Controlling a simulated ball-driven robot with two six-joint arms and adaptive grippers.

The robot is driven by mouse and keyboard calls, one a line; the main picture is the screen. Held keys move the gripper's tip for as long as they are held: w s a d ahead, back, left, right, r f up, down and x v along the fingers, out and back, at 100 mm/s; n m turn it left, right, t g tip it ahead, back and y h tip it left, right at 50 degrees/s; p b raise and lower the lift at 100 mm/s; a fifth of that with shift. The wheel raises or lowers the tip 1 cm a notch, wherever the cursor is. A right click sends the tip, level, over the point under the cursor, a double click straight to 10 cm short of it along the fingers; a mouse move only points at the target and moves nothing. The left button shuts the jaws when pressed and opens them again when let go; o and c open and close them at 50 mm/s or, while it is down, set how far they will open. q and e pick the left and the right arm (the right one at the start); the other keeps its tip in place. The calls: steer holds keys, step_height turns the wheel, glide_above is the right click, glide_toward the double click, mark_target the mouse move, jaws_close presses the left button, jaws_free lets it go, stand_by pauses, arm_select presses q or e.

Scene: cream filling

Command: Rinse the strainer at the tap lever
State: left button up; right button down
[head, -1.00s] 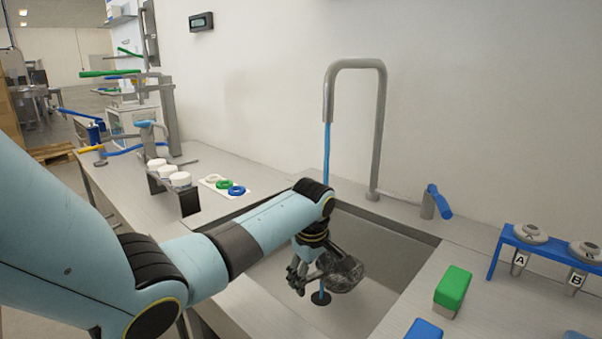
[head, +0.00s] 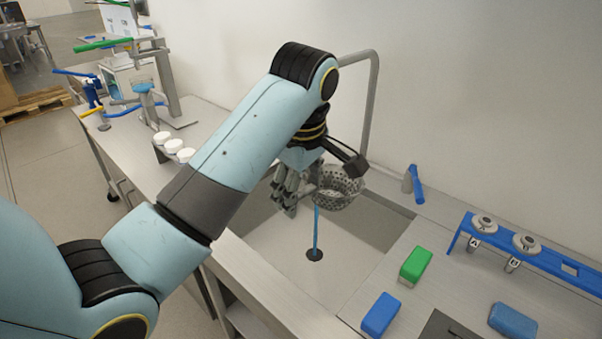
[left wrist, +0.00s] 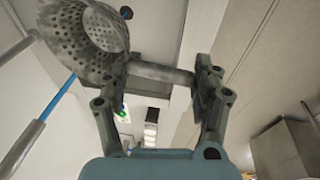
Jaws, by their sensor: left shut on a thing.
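My left gripper (head: 290,188) is shut on the handle of the grey perforated strainer (head: 340,188) and holds it above the sink (head: 285,240). In the left wrist view the fingers (left wrist: 158,90) close on the handle, and the strainer bowl (left wrist: 85,38) is at upper left. The grey gooseneck tap (head: 373,105) stands behind, its spout hidden by my arm. Blue water (head: 316,232) runs below the strainer to the drain. In the left wrist view the stream (left wrist: 58,97) reaches from the spout (left wrist: 22,147) to the bowl's edge. The blue tap lever (head: 417,185) is right of the tap.
A green block (head: 415,265) and a blue block (head: 381,314) lie on the counter right of the sink. A blue rack (head: 545,260) holds grey round-topped items at the right. White round pieces (head: 173,146) stand left of the sink. The wall is close behind the tap.

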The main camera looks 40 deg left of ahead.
arm_select(q)
steer(key=w+a+f, duration=0.2)
steer(key=w+a, duration=0.5)
steer(key=a, duration=0.4)
steer(key=shift+w+a+f, duration=0.25)
steer(key=shift+w+f, duration=0.1)
steer(key=shift+f, duration=0.05)
steer(key=shift+w+d, duration=0.1)
steer(key=shift+w, duration=0.05)
stand_by(0.5)
steer(key=shift+w+d, duration=0.25)
steer(key=shift+w, duration=0.1)
steer(key=shift+s+a, duration=0.1)
steer(key=shift+s, duration=0.05)
steer(key=s+d, duration=0.5)
steer(key=d, duration=0.1)
stand_by(1.1)
steer(key=shift+s+d, duration=0.1)
stand_by(1.0)
